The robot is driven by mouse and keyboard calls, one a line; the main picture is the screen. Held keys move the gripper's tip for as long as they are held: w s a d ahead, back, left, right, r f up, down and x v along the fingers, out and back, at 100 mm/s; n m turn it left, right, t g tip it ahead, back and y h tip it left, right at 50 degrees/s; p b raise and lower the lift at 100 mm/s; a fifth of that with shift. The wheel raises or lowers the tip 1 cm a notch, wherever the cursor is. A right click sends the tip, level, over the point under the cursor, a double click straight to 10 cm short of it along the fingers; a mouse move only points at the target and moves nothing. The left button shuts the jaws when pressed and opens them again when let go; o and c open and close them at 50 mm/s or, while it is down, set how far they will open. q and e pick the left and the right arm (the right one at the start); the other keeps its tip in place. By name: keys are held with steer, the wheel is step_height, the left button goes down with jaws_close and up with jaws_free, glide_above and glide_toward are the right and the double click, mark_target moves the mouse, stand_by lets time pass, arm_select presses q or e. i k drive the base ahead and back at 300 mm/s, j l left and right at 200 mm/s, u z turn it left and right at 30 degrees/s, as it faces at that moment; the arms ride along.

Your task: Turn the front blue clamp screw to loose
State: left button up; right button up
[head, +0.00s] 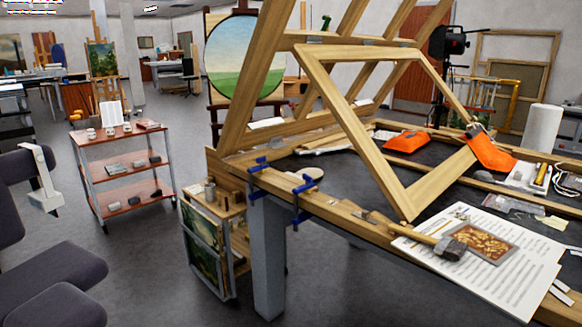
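Two blue clamps grip the wooden beam along the table's left edge. The front blue clamp (302,186) is the one nearer me, with a bar hanging below the beam and its lower end (297,220) beside the grey table leg. The rear blue clamp (258,164) sits a little to the left and farther back. The setting of the front screw is too small to tell. My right gripper is not in view.
A large wooden frame (352,125) leans over the dark table. A mallet (449,247) and a printed sheet (497,282) lie near the front. A small cabinet (209,250) stands left of the table leg (268,260). A trolley (122,168) stands farther left, with open floor between.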

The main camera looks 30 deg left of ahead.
mark_target(308, 179)
steer(key=i+l+u, duration=0.2)
steer(key=i+u, duration=0.2)
steer(key=i+l+u, duration=0.25)
steer(key=u, duration=0.2)
steer(key=i, duration=0.05)
